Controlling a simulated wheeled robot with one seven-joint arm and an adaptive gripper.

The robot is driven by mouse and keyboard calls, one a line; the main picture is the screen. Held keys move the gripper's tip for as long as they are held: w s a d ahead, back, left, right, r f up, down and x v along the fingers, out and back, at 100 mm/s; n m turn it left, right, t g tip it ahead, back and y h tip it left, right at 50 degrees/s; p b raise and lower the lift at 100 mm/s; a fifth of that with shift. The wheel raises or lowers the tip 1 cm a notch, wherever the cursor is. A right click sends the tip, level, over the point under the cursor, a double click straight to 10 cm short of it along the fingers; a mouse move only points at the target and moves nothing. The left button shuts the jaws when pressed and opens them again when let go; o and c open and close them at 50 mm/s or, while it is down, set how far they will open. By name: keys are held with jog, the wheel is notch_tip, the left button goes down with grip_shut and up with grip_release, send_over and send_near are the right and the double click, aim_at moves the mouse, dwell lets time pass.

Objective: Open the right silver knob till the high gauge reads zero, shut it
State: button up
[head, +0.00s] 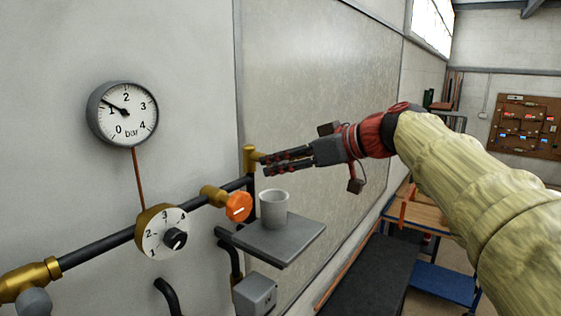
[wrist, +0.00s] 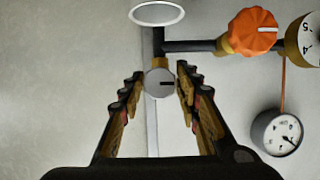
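The high gauge (head: 122,113) is a round white dial on the wall; its needle points a little above 1 bar. It also shows upside down in the wrist view (wrist: 286,133). The right silver knob (wrist: 159,83) is a small round grey knob with a dark mark pointing right, on a brass fitting (head: 249,158) at the pipe's right end. In the head view my gripper hides the knob or nearly so. My gripper (head: 264,163) is open, its fingers on either side of the knob; in the wrist view (wrist: 159,80) a gap shows at least on the left.
An orange knob (head: 239,206) sits on the pipe left of the gripper. A white cup (head: 273,208) stands on a grey shelf (head: 285,243) below my gripper. A numbered dial (head: 160,232) and another silver knob (head: 34,301) are farther left. A dark bench (head: 372,272) stands below right.

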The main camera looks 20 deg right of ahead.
jog(key=c, duration=0.7)
jog(key=shift+c, duration=0.2)
jog(key=shift+w+d+f+m+g+y+b, duration=0.1)
jog(key=shift+m+g+y+b, duration=0.2)
jog(key=shift+m+y+b, duration=0.55)
jog(key=m+y, duration=0.1)
jog(key=m, duration=0.2)
jog(key=shift+g+b, duration=0.3)
jog(key=shift+g, duration=0.1)
jog(key=m+y, duration=0.3)
jog(key=m, duration=0.1)
jog(key=shift+m+g+b, duration=0.3)
jog(key=shift+m+b, duration=0.05)
